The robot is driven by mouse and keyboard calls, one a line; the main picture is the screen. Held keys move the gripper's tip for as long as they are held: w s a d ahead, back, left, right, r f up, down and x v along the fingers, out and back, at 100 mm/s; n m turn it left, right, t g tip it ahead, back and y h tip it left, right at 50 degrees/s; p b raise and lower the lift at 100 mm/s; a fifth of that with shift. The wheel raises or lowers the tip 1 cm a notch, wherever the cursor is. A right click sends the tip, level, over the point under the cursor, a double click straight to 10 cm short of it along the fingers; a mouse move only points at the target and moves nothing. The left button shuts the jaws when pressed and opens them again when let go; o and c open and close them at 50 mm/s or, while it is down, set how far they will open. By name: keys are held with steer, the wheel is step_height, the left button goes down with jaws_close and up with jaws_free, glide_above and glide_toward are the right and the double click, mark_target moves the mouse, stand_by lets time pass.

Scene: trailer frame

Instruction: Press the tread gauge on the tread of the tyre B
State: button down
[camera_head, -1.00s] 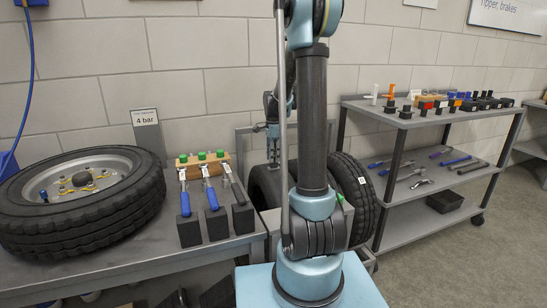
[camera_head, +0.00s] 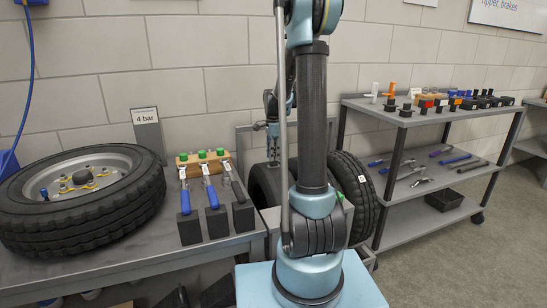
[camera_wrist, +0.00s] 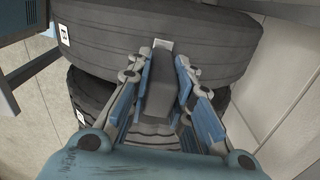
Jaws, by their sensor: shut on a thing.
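My gripper (camera_wrist: 163,68) is shut on the tread gauge (camera_wrist: 160,92), a dark grey block with a pale tip. The tip lies over the tread of the upper tyre (camera_wrist: 110,38) in the wrist view; I cannot tell whether it touches. That tyre's white tag seems to read B, but the letter is small. A second tagged tyre (camera_wrist: 84,88) lies just below it. In the head view my gripper (camera_head: 273,150) points down at the left standing tyre (camera_head: 263,186), partly hidden by my arm. The right standing tyre (camera_head: 362,205) has a white tag.
A bench (camera_head: 130,262) at left holds a wheel (camera_head: 85,215), a wooden rack (camera_head: 203,162) and several dark blocks with tools. A "4 bar" sign (camera_head: 145,115) stands behind. A shelf trolley (camera_head: 410,165) with parts and tools is at right. Grey floor is open at far right.

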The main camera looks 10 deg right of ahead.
steer(key=shift+r, duration=0.1)
stand_by(0.3)
steer(key=shift+r, duration=2.85)
steer(key=shift+s, duration=0.1)
